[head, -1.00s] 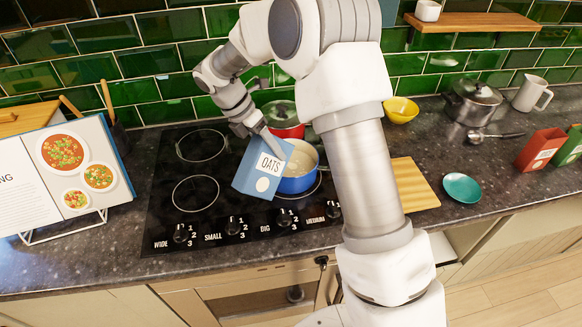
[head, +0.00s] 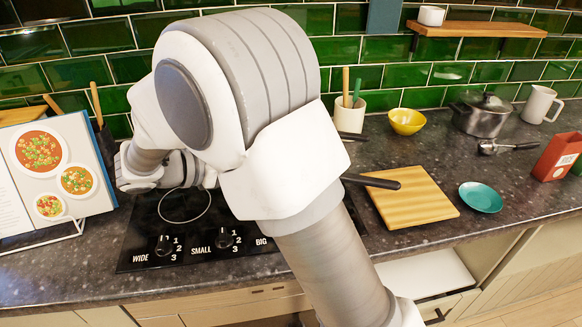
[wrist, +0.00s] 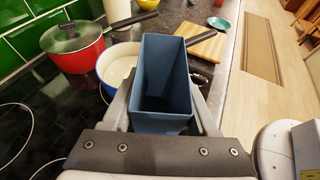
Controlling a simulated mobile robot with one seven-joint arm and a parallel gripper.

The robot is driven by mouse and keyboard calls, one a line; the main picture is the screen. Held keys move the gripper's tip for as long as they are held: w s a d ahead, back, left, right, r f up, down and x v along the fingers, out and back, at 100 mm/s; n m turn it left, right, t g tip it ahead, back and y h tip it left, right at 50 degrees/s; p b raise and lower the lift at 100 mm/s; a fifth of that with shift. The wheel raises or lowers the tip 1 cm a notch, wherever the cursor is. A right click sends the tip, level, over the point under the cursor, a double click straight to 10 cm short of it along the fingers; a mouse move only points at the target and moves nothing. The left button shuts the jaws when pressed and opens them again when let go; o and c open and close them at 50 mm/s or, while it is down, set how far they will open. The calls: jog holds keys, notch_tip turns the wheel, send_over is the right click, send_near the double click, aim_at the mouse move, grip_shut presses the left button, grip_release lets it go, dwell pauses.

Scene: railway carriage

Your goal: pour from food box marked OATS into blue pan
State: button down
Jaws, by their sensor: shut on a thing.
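The OATS box (wrist: 162,115) is a blue, open-topped box, held between the fingers of my gripper (wrist: 163,108) in the wrist view. I look into its open top and see bare blue walls; its label does not face this camera. The blue pan (wrist: 104,66), with a pale inside, stands on the hob just beyond the box, which covers part of it. I cannot tell the gap between them. In the head view my arm hides the box, the gripper and the pan's body.
A red lidded pan (wrist: 78,48) stands beside the blue pan. Black pan handles (head: 370,181) reach toward a wooden board (head: 412,197). A teal dish (head: 481,197), yellow bowl (head: 406,121) and steel pot (head: 481,115) stand to the right. A recipe book (head: 62,165) stands left.

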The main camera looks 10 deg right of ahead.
notch_tip(320, 180, up, 3)
jog(key=p, duration=0.3)
jog(key=shift+s, duration=0.1)
dwell(0.5)
